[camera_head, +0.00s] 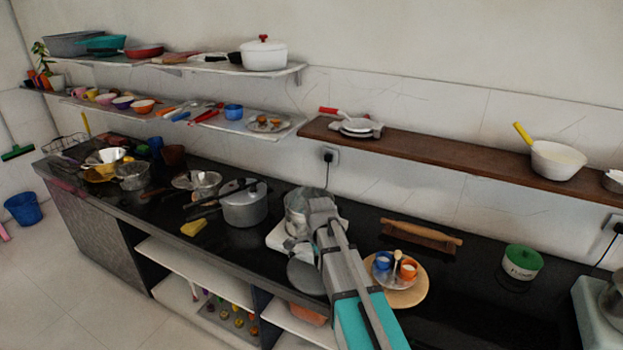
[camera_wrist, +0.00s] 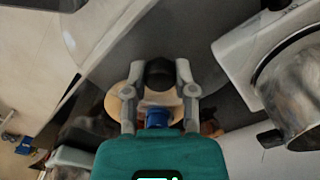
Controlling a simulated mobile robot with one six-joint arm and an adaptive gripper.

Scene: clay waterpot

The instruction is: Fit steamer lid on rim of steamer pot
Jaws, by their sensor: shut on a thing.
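The steamer lid (camera_head: 306,279) is a grey disc in the head view, seen partly behind my arm at the counter's front edge. In the wrist view my gripper (camera_wrist: 160,78) has its two fingers on either side of the lid's dark knob (camera_wrist: 159,70) and is shut on it. The silver steamer pot (camera_head: 297,203) stands on a white appliance, behind the lid and partly hidden by my arm. The pot also shows at the right of the wrist view (camera_wrist: 292,92), apart from my gripper. The lid and pot are apart.
A round wooden board (camera_head: 408,294) with blue and orange cups lies right of my arm. A rolling pin (camera_head: 420,236) lies behind it. A grey lidded cooker (camera_head: 244,206) stands left of the pot. A green-lidded container (camera_head: 521,262) stands farther right, with bare black counter around it.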

